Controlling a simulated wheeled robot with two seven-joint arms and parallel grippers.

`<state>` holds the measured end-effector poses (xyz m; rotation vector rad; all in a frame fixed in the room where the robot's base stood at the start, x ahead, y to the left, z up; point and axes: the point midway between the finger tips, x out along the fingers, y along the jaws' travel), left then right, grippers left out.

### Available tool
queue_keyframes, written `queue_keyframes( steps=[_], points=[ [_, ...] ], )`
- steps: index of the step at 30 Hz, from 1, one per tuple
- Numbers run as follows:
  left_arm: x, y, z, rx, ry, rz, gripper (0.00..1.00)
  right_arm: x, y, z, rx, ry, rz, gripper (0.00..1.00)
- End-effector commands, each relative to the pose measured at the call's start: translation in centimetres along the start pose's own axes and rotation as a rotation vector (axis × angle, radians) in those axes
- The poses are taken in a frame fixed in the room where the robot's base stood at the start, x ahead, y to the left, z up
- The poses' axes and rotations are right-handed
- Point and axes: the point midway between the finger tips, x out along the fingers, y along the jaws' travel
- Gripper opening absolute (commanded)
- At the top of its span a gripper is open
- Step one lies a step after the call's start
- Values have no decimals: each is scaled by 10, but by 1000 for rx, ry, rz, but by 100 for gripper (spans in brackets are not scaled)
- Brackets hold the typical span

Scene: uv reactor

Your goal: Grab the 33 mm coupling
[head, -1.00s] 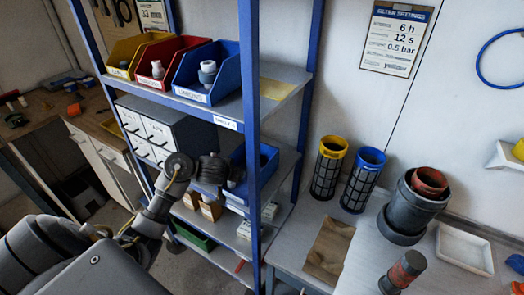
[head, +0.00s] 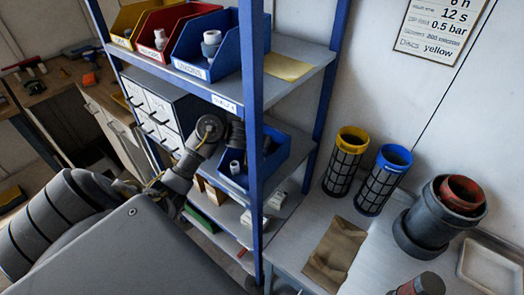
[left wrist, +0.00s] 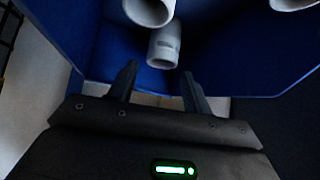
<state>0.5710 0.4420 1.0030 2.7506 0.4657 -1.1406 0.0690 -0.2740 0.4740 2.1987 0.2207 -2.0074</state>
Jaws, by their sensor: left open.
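A blue bin (head: 290,155) stands on the middle shelf, partly behind the blue post. In the left wrist view the bin (left wrist: 235,65) holds grey pipe couplings. One coupling (left wrist: 164,47) lies just beyond my fingertips, between their lines. Another (left wrist: 149,10) is cut by the top edge, and a third (left wrist: 294,3) is at the top right. No size marking is readable. My left gripper (left wrist: 160,76) is open and empty at the near edge of the bin. In the head view, the wrist is at the bin and the fingers are hidden. My right gripper is not in view.
The blue shelf post (head: 252,130) stands right of my left wrist. The upper shelf (head: 300,62) carries yellow, red and blue bins above it. A grey drawer cabinet (head: 160,110) is at the left. Filter cartridges (head: 345,160) stand on the bench at the right.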

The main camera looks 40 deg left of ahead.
Motion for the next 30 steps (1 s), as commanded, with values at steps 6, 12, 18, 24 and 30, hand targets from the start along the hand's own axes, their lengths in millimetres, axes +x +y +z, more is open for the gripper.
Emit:
queue_keyframes(
  steps=[6, 12, 18, 24, 30],
  points=[
    [17, -1, 1, 0, 0, -1, 49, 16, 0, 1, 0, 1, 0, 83],
    [24, -1, 2, 0, 0, -1, 49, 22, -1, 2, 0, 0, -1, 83],
    [54, -2, 5, 0, 1, -3, 49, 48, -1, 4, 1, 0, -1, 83],
    [69, -2, 2, 1, 0, -2, 49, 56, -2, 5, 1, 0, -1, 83],
    [68, -2, 1, 0, 0, -1, 49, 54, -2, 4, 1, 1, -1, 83]
  ],
)
